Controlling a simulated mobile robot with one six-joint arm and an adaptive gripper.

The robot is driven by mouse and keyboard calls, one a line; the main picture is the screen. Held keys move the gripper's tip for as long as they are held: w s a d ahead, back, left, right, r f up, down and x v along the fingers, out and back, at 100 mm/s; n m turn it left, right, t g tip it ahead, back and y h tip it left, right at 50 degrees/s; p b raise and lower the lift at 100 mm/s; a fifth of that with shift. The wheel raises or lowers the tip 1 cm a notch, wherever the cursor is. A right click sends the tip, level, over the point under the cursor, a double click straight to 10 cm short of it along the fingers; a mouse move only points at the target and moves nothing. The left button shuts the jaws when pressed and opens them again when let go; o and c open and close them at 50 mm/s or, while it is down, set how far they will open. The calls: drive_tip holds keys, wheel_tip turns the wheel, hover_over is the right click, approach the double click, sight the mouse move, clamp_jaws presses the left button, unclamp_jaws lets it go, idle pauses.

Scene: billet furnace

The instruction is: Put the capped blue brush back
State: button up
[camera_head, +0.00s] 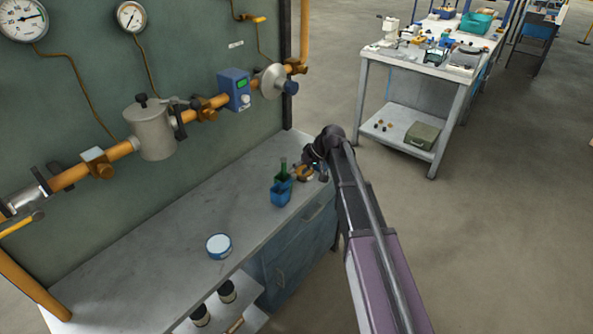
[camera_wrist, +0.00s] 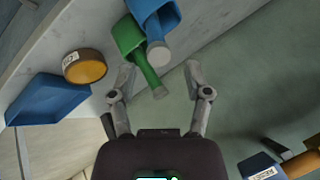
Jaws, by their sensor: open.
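A blue piece with a broad body and a narrow neck ending in a grey round tip (camera_wrist: 155,25) is at the top of the wrist view; it looks like the blue brush. In the head view it stands on the bench (camera_head: 281,193). A similar green piece (camera_wrist: 128,36) is right beside it, also with a grey tip. My gripper (camera_wrist: 159,73) is open and empty, and the green piece's tip appears between its fingers. I cannot tell whether they touch. In the head view my wrist hides part of the bench's far end.
An amber round tin (camera_wrist: 85,68) and a blue tray (camera_wrist: 48,100) lie nearby on the bench. A white-topped round tin (camera_head: 219,246) stands nearer on the grey bench (camera_head: 140,270). Orange pipes with a blue box (camera_head: 234,90) run along the wall above.

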drive_tip(key=p+v, duration=0.6)
drive_tip(key=v, duration=0.2)
drive_tip(key=shift+d+r, duration=0.2)
drive_tip(key=shift+r, duration=0.1)
idle(0.6)
drive_tip(key=s+d+f+m+h, duration=0.1)
drive_tip(key=s+d, duration=0.5)
drive_tip(key=s, duration=0.6)
drive_tip(key=s+d+f+m+g+h, duration=0.1)
drive_tip(key=s+d+m+h, duration=0.3)
drive_tip(key=s, duration=0.8)
drive_tip(key=shift+s+d+f+g+h, duration=0.3)
drive_tip(key=shift+d+f+h, duration=0.45)
drive_tip(key=shift+d, duration=0.25)
drive_tip(key=shift+r, duration=0.1)
